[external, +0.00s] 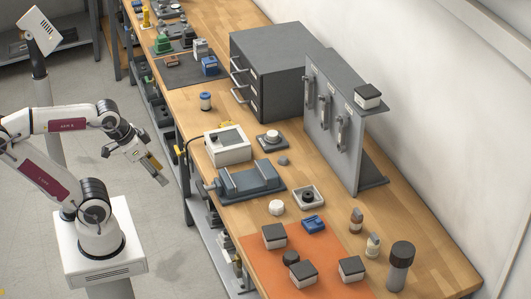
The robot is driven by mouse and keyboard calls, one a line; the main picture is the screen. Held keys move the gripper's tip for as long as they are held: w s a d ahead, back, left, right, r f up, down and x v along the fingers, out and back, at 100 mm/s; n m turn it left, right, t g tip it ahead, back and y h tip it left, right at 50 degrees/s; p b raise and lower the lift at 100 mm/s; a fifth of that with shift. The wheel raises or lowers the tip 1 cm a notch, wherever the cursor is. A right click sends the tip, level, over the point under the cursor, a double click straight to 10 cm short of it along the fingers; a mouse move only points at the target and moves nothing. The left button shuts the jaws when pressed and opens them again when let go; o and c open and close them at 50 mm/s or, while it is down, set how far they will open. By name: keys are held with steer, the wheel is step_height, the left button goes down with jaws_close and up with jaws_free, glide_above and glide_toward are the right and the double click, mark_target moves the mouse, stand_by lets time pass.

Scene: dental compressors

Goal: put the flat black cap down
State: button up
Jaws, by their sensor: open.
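My gripper (152,168) hangs in the air over the floor, to the left of the wooden bench and well apart from it. It is open, and I see nothing held in it. A small, low, round black piece (291,258) that may be the flat black cap sits on the orange mat (258,256), between white boxes with dark tops. Another round black piece (308,196) lies in a small pale tray (320,203). I cannot tell for certain which one is the cap.
White dark-topped boxes (274,242) stand on the mat. A dark-topped cylinder (399,275) and small bottles (373,246) stand to the right. A blue-grey vise-like device (250,179), a white instrument (228,150), a grey panel (335,125) and a drawer cabinet (280,65) occupy the bench (425,240).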

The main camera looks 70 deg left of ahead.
steer(key=w+a+f+m+y, duration=0.3)
steer(key=w+a+m+y, duration=0.2)
steer(key=w+m, duration=0.4)
steer(key=m+t+h, duration=0.5)
steer(key=m+t, duration=0.1)
steer(key=m, duration=2)
glide_above(291, 258)
steer(key=s+a, duration=0.3)
steer(key=s, duration=0.2)
step_height(291, 258, down, 14)
steer(key=shift+s+d+r, duration=0.15)
steer(key=shift+s+d+f+m, duration=0.1)
steer(key=shift+d+f+m, duration=0.25)
steer(key=shift+d+m, duration=0.2)
